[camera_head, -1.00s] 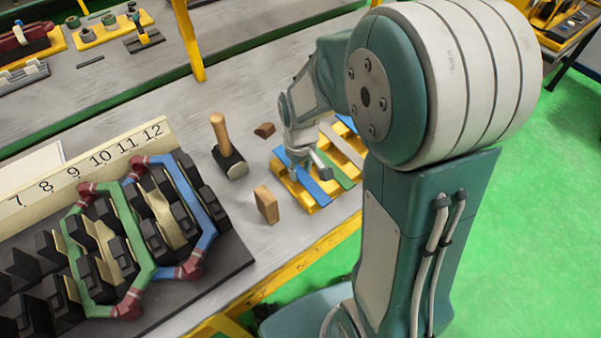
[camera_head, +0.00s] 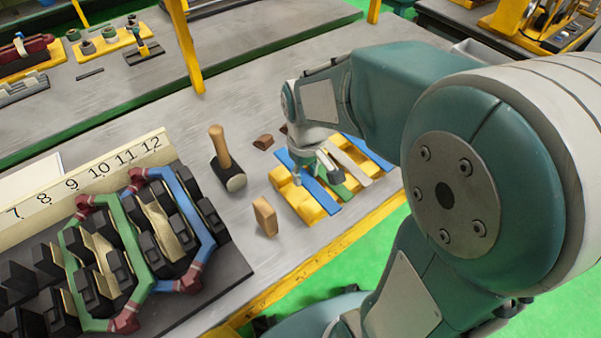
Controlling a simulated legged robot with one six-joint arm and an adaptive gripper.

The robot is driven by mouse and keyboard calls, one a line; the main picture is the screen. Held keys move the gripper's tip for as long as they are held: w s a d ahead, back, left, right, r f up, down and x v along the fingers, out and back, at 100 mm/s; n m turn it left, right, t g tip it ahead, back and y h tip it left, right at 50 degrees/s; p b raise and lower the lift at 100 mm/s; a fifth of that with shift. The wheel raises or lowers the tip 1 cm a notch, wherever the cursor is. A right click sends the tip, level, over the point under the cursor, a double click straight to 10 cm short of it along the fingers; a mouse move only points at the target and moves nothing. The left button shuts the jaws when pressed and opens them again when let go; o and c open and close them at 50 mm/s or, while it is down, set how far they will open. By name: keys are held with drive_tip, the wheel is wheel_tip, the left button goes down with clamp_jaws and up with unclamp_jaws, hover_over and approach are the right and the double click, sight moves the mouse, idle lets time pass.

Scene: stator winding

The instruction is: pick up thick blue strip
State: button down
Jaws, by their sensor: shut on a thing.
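A blue strip (camera_head: 325,199) runs slantwise across the left part of a yellow rack (camera_head: 306,211). My gripper (camera_head: 312,175) is over the middle of this strip and shut on it. The fingertips are small and partly hidden by the wrist, and I cannot tell how far the strip is above the rack. A second blue strip (camera_head: 368,152) lies at the right end of the rack. I cannot tell from this view which blue strip is thicker.
A green strip and a pale strip (camera_head: 352,162) lie between the blue ones. A mallet (camera_head: 227,165) and a wooden block (camera_head: 265,216) stand left of the rack. Further left is the numbered stator (camera_head: 130,250) with green and blue coils. The table's yellow front edge is close by.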

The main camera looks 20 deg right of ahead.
drive_tip(key=s+d+r, duration=0.1)
drive_tip(key=s+r, duration=0.5)
drive_tip(key=s, duration=0.5)
